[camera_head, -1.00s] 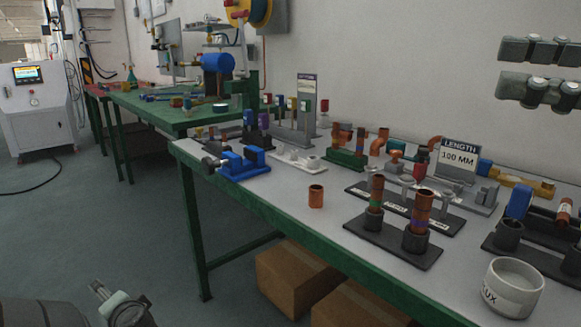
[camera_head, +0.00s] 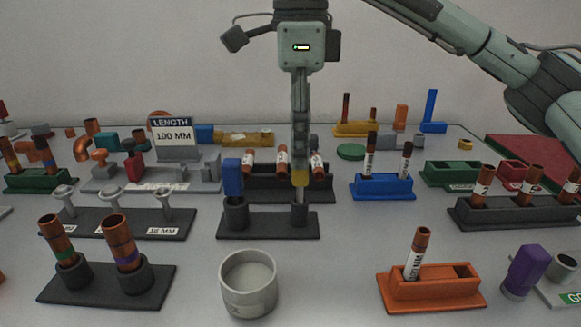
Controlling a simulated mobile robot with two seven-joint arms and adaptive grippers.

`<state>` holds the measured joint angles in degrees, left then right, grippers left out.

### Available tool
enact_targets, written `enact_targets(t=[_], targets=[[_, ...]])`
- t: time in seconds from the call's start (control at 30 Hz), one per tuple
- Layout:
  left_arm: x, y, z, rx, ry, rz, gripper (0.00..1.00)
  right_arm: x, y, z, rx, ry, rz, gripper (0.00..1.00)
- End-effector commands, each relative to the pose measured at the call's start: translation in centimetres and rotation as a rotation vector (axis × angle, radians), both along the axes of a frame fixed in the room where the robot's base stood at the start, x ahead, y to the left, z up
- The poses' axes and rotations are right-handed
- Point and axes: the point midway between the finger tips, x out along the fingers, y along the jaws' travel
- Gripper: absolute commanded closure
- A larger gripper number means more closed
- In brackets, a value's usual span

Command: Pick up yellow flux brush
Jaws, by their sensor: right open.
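The yellow flux brush (camera_head: 300,178) stands upright in the right-hand cup of a black two-cup holder (camera_head: 268,226). Its yellow part shows just below my gripper, with a pale stem under it. My right gripper (camera_head: 300,165) points straight down from above, and its fingertips are at the top of the brush. It is open; the fingers are seen nearly edge-on, so the gap between them and the upper part of the brush are hidden. My left gripper is not in view.
A blue brush (camera_head: 232,178) stands in the holder's left cup. A white flux pot (camera_head: 249,284) is in front. Behind is a black rack (camera_head: 262,186) with copper tubes. A blue block (camera_head: 383,187) is to the right, and an orange block (camera_head: 435,291) nearer. Bare table lies between them.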

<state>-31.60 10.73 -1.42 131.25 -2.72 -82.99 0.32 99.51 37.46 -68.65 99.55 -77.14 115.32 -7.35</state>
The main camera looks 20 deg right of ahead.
Motion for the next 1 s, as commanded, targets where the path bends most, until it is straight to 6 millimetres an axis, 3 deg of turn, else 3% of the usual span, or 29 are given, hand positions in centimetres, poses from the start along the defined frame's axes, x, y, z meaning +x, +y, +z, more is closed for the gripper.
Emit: enact_targets(t=[0.5,0.77,1.0], targets=[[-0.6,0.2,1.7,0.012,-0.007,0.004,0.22,-0.2,-0.2,-6.7,0.003,0.002,0.003,0.55],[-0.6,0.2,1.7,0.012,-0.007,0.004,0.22,-0.2,-0.2,-7.1,0.004,0.001,0.004,0.55],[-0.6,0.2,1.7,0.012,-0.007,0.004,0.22,-0.2,-0.2,-7.0,0.004,0.001,0.004,0.82]])
